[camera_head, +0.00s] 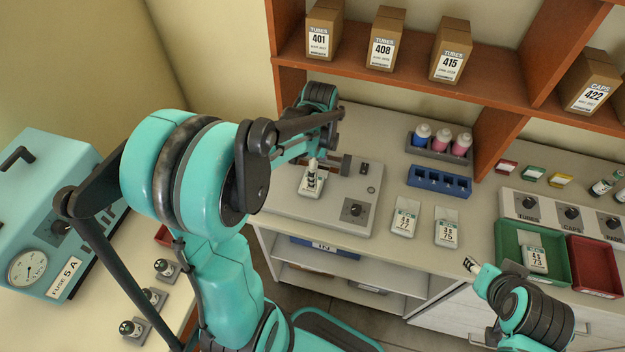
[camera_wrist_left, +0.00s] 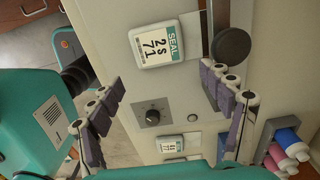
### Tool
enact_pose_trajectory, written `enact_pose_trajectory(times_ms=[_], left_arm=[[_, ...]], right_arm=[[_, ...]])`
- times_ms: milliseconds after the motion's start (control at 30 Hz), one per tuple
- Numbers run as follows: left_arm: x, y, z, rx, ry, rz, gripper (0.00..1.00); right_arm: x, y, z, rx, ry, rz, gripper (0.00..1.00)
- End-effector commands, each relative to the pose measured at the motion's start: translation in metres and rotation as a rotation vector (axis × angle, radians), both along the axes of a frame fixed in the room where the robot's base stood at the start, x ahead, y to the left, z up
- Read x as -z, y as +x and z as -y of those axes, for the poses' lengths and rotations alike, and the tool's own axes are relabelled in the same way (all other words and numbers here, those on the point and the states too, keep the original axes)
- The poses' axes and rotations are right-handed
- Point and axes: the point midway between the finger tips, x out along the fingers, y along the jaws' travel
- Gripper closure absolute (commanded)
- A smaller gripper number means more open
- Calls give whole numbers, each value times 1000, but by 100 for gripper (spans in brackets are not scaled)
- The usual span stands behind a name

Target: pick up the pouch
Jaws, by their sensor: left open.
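A white pouch with a teal SEAL label reading 2s 71 (camera_wrist_left: 165,45) lies flat on the grey sealing device (camera_head: 290,205). The same pouch shows partly in the head view (camera_head: 306,190), with a gripper finger in front of it. My left gripper (camera_wrist_left: 160,82) is open above the device, its two fingers apart on either side of the pouch's near end. In the head view my left gripper (camera_head: 314,168) is partly hidden by its own arm. My right gripper (camera_head: 471,265) is low at the right, in front of the counter; its jaw opening is unclear.
Pouches 77 (camera_head: 404,220) and 75 (camera_head: 446,230) lie on the counter right of the device. Pouch 73 (camera_head: 534,256) is in a green tray (camera_head: 559,279), beside a red tray (camera_head: 594,266). A bar with a dark round knob (camera_wrist_left: 231,46) stands close beside pouch 71.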

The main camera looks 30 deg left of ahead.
Motion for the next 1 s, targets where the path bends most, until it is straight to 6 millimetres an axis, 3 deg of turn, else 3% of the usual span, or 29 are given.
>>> enact_pose_trajectory(times_ms=[500,733,900,1000], left_arm=[[66,3,-2,-2,0,2,21],[67,2,-2,-2,0,2,21],[67,2,-2,-3,0,2,60],[67,2,-2,-3,0,2,60]], right_arm=[[30,0,0,0,0,0,60],[28,0,0,0,0,0,60],[28,0,0,0,0,0,60],[28,0,0,0,0,0,60]])
